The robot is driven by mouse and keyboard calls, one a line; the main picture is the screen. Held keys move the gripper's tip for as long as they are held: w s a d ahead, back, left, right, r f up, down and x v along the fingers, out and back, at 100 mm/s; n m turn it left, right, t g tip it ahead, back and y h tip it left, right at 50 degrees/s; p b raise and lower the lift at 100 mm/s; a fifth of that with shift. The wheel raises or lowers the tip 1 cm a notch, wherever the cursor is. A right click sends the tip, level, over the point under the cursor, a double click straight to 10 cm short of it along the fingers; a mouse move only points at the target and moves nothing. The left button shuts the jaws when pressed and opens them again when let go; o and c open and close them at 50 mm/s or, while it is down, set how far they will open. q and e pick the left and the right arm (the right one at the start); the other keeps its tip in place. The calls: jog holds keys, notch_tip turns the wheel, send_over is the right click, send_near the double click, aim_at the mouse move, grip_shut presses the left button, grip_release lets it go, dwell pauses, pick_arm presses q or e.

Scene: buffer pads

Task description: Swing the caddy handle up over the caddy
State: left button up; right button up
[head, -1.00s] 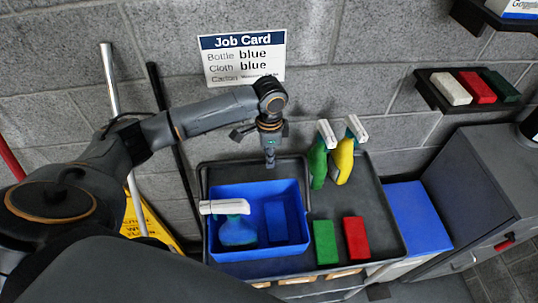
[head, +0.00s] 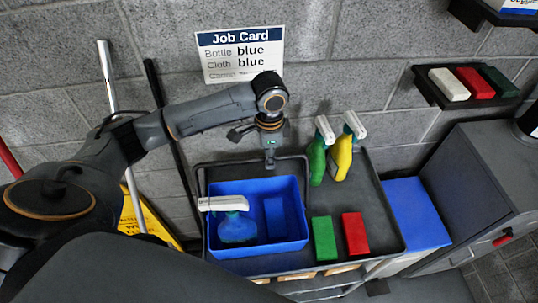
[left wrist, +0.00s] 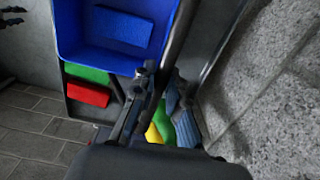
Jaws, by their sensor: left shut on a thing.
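The blue caddy (head: 232,255) stands on the left part of the dark cart tray. It holds a blue spray bottle (head: 236,229) with a white head and a blue cloth block (head: 275,217). The dark caddy handle (head: 292,158) shows as a thin bar along the caddy's back side, toward the wall. My left gripper (head: 270,162) reaches down behind the caddy and is shut on this bar. In the left wrist view the handle (left wrist: 181,30) runs down between the fingers (left wrist: 152,105), beside the blue caddy wall. My right gripper is not in view.
Green (head: 318,163) and yellow (head: 343,157) spray bottles stand right of the gripper. Green (head: 324,238) and red (head: 355,233) blocks lie right of the caddy. The block wall (head: 340,90) is close behind the cart. Mop handles (head: 107,90) lean at the left.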

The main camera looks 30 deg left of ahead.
pick_arm(q)
jog(key=shift+s+d+r, duration=0.4)
jog(key=shift+s+d, duration=0.05)
jog(key=shift+s, duration=0.1)
jog(key=shift+s+d+r, duration=0.35)
jog(key=shift+s+d, duration=0.05)
jog(key=shift+s, duration=0.15)
jog(key=s+d, duration=0.2)
jog(key=shift+s+r, duration=0.3)
jog(key=shift+r, duration=0.1)
jog(key=shift+s, duration=0.1)
jog(key=shift+s+d, duration=0.95)
jog(key=shift+s, duration=0.25)
jog(key=o, duration=0.6)
jog(key=shift+o, duration=0.4)
jog(key=shift+d+r, duration=0.1)
